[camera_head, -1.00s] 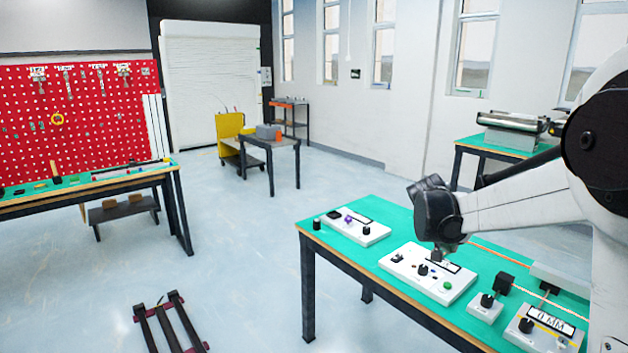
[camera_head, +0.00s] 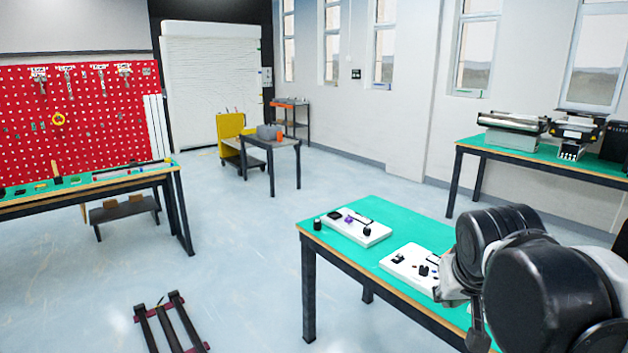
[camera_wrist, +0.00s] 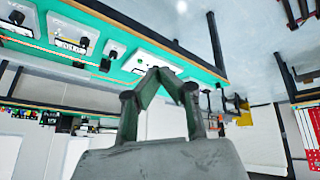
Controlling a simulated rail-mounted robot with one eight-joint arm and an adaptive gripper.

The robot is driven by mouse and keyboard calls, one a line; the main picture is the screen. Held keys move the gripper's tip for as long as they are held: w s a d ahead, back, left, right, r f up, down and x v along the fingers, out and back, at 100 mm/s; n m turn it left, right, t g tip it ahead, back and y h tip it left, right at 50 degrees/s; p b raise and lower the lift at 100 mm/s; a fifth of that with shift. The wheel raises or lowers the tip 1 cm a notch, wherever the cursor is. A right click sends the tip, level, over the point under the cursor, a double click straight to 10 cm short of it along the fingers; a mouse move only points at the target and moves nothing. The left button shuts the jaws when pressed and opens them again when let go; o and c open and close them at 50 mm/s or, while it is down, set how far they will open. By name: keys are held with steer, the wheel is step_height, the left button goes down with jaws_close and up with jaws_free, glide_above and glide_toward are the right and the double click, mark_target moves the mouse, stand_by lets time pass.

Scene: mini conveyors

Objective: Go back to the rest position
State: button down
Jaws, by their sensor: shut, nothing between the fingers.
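My gripper (camera_wrist: 163,78) shows in the wrist view with its fingertips close together, shut and empty. In the head view my arm is folded at the lower right, in front of the near green table (camera_head: 392,219), and part of the gripper (camera_head: 478,338) hangs low there. The fingertips are hard to make out in that view. The wrist view is upside down and shows the green table top (camera_wrist: 205,72) along its upper part, apart from the fingers.
A white control panel (camera_head: 362,229) sits on the near table, and a second one (camera_head: 402,262) is partly hidden by my arm. A machine (camera_head: 515,130) stands on the back right table. A pegboard table (camera_head: 95,187) stands left.

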steer(key=s+a+f+y, duration=0.1)
steer(key=s+a+f, duration=0.1)
steer(key=s, duration=0.3)
steer(key=s+a+f, duration=0.1)
steer(key=s+a, duration=0.1)
steer(key=s, duration=0.3)
steer(key=shift+s+f+n+t+y, duration=0.15)
steer(key=shift+f+n+t+y, duration=0.25)
steer(key=shift+a, duration=0.1)
stand_by(0.7)
